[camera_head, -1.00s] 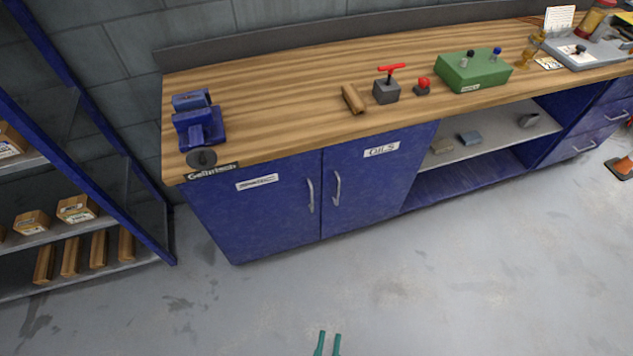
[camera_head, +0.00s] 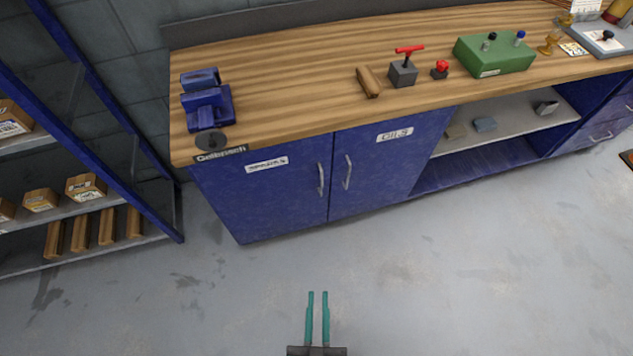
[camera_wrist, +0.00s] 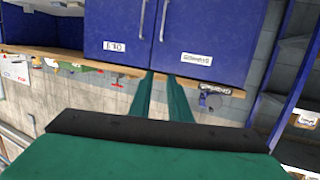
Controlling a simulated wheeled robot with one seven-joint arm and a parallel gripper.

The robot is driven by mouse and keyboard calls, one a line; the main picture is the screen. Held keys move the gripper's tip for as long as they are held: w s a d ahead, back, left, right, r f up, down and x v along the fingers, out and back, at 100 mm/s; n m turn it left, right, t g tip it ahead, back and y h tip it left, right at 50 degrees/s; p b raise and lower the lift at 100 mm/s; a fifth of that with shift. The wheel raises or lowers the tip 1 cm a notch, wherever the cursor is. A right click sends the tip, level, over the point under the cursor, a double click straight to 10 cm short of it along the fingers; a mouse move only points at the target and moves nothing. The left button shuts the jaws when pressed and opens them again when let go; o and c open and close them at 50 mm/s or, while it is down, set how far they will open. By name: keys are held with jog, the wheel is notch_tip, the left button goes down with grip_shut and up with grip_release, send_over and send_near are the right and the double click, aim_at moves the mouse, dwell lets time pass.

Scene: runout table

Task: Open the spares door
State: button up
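The spares door (camera_head: 265,202) is the left blue door of the cabinet under the bench; its white label is blurred. It looks shut. Its upright grey handle (camera_head: 321,179) is at its right edge, beside the oils door (camera_head: 378,170) and that door's handle (camera_head: 347,172). My gripper (camera_head: 318,293) is open and empty, in front of the cabinet and apart from both handles. The wrist view is upside down; there the spares door (camera_wrist: 212,35) is at right, its handle (camera_wrist: 163,20) at the top, beyond my open fingertips (camera_wrist: 161,75).
The wooden bench top (camera_head: 290,75) carries a blue vice (camera_head: 206,103), a wooden block (camera_head: 368,82) and a green box (camera_head: 494,53). A blue-framed rack (camera_head: 110,130) with wooden blocks stands at left. The grey floor (camera_head: 200,300) before the cabinet is clear.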

jog(key=w+f+t, duration=0.1)
jog(key=w+f, duration=1)
jog(key=w, duration=0.2)
jog(key=n+t+y, duration=0.1)
jog(key=y, duration=0.1)
send_near(322, 183)
jog(key=w, duration=0.3)
jog(key=w+a, duration=0.1)
jog(key=w, duration=0.6)
jog(key=shift+w+a, duration=0.15)
jog(key=shift+w, duration=0.1)
grip_shut()
